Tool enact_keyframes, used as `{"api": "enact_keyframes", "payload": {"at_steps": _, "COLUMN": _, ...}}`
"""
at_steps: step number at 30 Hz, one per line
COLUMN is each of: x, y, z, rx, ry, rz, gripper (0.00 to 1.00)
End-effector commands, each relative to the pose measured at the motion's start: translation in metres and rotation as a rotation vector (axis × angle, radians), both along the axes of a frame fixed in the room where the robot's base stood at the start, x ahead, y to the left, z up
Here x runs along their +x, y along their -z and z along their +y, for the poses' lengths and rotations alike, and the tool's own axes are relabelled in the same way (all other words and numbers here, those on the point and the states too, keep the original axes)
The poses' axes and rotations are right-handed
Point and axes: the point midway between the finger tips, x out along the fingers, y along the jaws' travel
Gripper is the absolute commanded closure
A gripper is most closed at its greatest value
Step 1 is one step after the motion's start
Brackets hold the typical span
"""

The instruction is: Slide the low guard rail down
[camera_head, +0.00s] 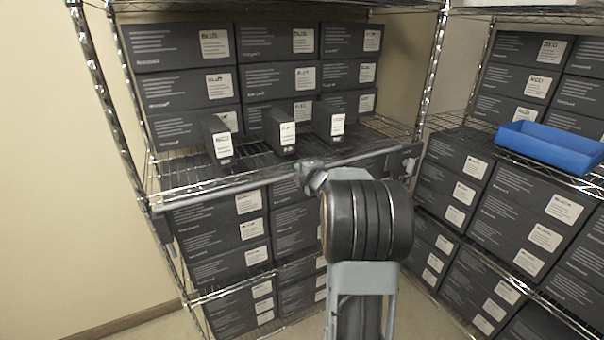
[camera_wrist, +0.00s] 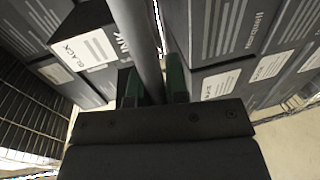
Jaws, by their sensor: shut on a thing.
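The guard rail (camera_head: 235,188) is a grey round bar across the front of the left wire rack, at the level of its middle shelf. Its right end meets a dark bracket (camera_head: 410,160) at the right post, and its left end is near the left post. My gripper (camera_head: 308,172) is at the middle of the rail, partly hidden behind my own wrist. In the wrist view, the rail (camera_wrist: 137,40) runs between the two dark green fingers of my gripper (camera_wrist: 154,86). My gripper is shut on the rail.
Three small dark cartons (camera_head: 279,131) stand on the shelf just behind the rail, with larger boxes (camera_head: 186,90) stacked behind. More boxes (camera_head: 250,235) fill the shelves below. A right rack holds boxes and a blue tray (camera_head: 550,145). A bare wall (camera_head: 60,150) is at left.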

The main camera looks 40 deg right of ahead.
Motion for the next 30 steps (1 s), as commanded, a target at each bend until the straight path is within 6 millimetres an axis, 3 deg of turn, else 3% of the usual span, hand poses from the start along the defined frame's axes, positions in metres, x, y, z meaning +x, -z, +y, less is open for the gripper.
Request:
{"api": "enact_keyframes", "payload": {"at_steps": 6, "x": -0.001, "y": 0.008, "z": 0.0, "rx": 0.005, "ry": 0.0, "rz": 0.02, "gripper": 1.0}}
{"api": "enact_keyframes", "payload": {"at_steps": 7, "x": -0.002, "y": 0.009, "z": 0.0, "rx": 0.005, "ry": 0.001, "rz": 0.021, "gripper": 0.84}}
{"api": "enact_keyframes", "payload": {"at_steps": 15, "x": -0.001, "y": 0.007, "z": 0.0, "rx": 0.004, "ry": 0.0, "rz": 0.017, "gripper": 0.6}}
{"api": "enact_keyframes", "payload": {"at_steps": 24, "x": -0.005, "y": 0.003, "z": 0.001, "rx": 0.002, "ry": 0.001, "rz": 0.012, "gripper": 0.6}}
{"api": "enact_keyframes", "payload": {"at_steps": 30, "x": -0.033, "y": -0.002, "z": 0.004, "rx": 0.001, "ry": 0.003, "rz": 0.01, "gripper": 0.6}}
